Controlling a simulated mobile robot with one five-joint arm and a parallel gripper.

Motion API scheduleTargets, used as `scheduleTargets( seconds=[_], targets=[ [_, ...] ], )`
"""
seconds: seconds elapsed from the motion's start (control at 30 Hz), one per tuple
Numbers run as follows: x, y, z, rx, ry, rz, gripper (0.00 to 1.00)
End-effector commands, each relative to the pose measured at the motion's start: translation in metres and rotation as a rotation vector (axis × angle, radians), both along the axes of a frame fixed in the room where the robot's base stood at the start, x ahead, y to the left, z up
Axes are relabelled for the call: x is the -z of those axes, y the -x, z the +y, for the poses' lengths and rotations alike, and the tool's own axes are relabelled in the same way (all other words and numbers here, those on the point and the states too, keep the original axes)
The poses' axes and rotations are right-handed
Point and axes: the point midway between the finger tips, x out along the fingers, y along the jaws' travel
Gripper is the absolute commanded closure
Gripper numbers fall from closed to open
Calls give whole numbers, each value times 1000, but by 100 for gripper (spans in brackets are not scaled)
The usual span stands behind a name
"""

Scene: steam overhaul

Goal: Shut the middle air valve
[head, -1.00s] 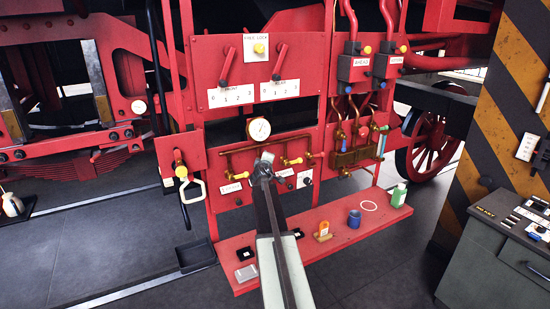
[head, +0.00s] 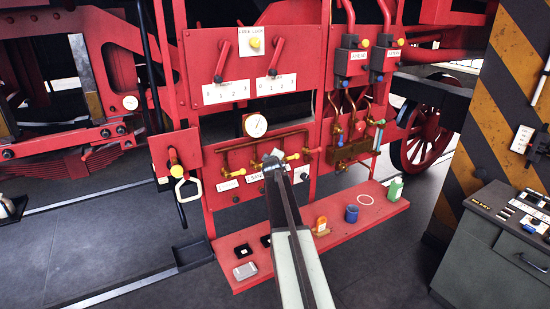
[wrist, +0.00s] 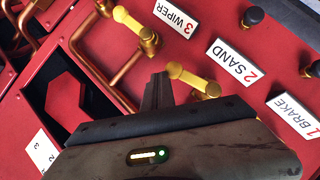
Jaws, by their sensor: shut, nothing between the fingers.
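The middle air valve's yellow handle (wrist: 193,79) sits beside the label "2 SAND" (wrist: 231,63) in the wrist view, where the labels appear turned over. The handle slants across the red panel. It also shows in the head view (head: 254,167), just left of my gripper (head: 272,164). In the wrist view my gripper (wrist: 158,78) is shut and empty, its tips close beside the left end of that handle. I cannot tell whether they touch. The yellow "3 WIPER" valve handle (wrist: 137,28) is up and left of it.
A brass pipe and a round gauge (head: 255,125) are above the valves. A red shelf (head: 335,235) below holds an orange item (head: 321,225), a blue cup (head: 352,214) and a green bottle (head: 395,189). A yellow-and-white pull handle (head: 181,176) is at the left.

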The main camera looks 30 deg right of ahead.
Motion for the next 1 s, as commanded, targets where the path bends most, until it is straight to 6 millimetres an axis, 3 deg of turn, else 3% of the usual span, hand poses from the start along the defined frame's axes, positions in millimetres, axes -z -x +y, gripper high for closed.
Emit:
scheduleTargets(
  seconds=[0.33, 1.0],
  targets=[
    [12, -3, 1, -9, -2, 2, 100],
    [13, -4, 1, -11, -2, 1, 100]
  ],
)
